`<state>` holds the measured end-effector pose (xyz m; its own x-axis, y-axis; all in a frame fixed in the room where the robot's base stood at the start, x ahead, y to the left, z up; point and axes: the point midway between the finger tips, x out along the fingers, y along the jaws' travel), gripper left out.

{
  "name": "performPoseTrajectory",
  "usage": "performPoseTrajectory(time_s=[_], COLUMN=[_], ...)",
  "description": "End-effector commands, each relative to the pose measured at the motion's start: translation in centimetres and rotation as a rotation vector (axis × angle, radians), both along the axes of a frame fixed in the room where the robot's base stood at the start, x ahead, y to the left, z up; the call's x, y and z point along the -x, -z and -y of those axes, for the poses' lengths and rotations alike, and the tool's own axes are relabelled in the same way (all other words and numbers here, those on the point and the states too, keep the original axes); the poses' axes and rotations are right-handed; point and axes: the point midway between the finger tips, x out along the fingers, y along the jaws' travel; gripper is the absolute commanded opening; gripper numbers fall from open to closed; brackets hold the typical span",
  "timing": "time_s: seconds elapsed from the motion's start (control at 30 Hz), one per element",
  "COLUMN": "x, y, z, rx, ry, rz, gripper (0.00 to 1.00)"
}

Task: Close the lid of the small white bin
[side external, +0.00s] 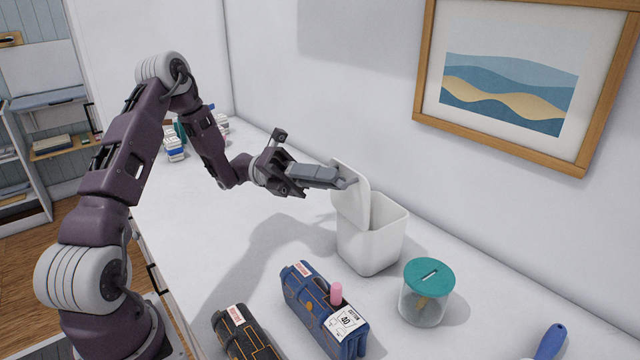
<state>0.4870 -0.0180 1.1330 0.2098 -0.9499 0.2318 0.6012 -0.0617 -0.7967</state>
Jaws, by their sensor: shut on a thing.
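The small white bin (372,243) stands upright on the white counter near the wall. Its lid (352,197) is raised, standing nearly upright along the left side of the bin's opening. My gripper (345,183) reaches in from the left and is shut on the lid near its upper part. The fingertips partly cover the lid, so the exact grip is hard to see. The inside of the bin is mostly hidden.
A clear jar with a teal slotted lid (428,275) stands right of the bin. A blue case (322,310) and a black case (245,335) lie in front. A blue-handled tool (550,341) is at lower right. The counter (190,225) left of the bin is clear.

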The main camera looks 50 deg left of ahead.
Motion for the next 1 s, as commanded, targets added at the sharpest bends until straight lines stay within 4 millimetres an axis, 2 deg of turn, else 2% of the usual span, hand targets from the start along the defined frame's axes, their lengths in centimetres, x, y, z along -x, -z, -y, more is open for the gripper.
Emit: performPoseTrajectory(time_s=[0.2,0.67,0.77,1.0], x=[-2.0,-6.7,-7.7,-10.0], y=[-0.7,-0.9,-0.6,0.5], z=[0.2,0.7,0.8,1.0], rx=[-0.024,-0.026,-0.036,-0.035], ry=[0.000,0.001,-0.001,0.000], rz=[-0.195,-0.230,-0.328,-0.325], gripper=[0.00,0.00,0.00,0.00])
